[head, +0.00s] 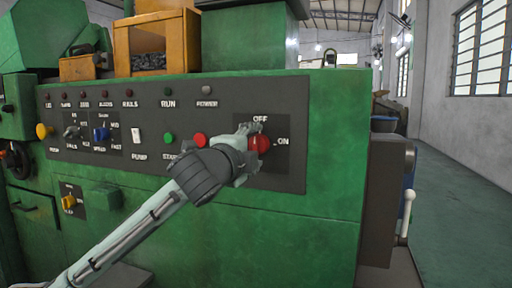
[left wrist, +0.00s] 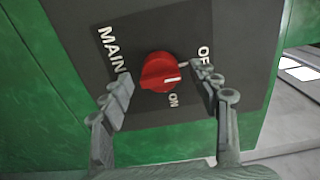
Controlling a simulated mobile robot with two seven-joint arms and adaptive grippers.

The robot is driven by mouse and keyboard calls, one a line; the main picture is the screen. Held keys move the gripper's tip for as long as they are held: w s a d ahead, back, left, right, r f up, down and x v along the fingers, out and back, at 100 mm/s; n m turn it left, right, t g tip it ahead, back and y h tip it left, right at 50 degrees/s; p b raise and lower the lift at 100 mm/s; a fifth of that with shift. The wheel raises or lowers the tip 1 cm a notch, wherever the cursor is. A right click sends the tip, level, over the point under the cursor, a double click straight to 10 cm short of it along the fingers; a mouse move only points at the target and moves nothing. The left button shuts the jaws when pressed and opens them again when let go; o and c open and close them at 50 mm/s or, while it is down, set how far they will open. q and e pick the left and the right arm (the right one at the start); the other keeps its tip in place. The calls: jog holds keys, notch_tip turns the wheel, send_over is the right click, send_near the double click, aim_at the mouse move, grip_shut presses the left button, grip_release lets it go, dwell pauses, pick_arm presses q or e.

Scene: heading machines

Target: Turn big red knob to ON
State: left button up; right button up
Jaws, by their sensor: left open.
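The big red knob (head: 260,143) sits on the dark panel at its right end, with OFF printed above it and ON to its right. In the left wrist view the knob (left wrist: 158,72) is in the middle, with its white line running toward the right, the OFF side. My left gripper (head: 248,151) is open at the knob. In the left wrist view its fingers (left wrist: 163,76) stand on either side of the knob, with gaps visible. The gripper hides part of the knob in the head view. My right gripper is not in view.
A smaller red button (head: 200,140) and a green button (head: 169,138) are left of the gripper. A blue knob (head: 101,134) and a white switch (head: 136,134) are farther left. A white-handled lever (head: 407,214) stands at the machine's right side. Open floor (head: 455,200) lies beyond it.

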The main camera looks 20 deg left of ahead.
pick_arm(q)
jog(key=shift+w, duration=0.6)
jog(key=shift+c, duration=0.3)
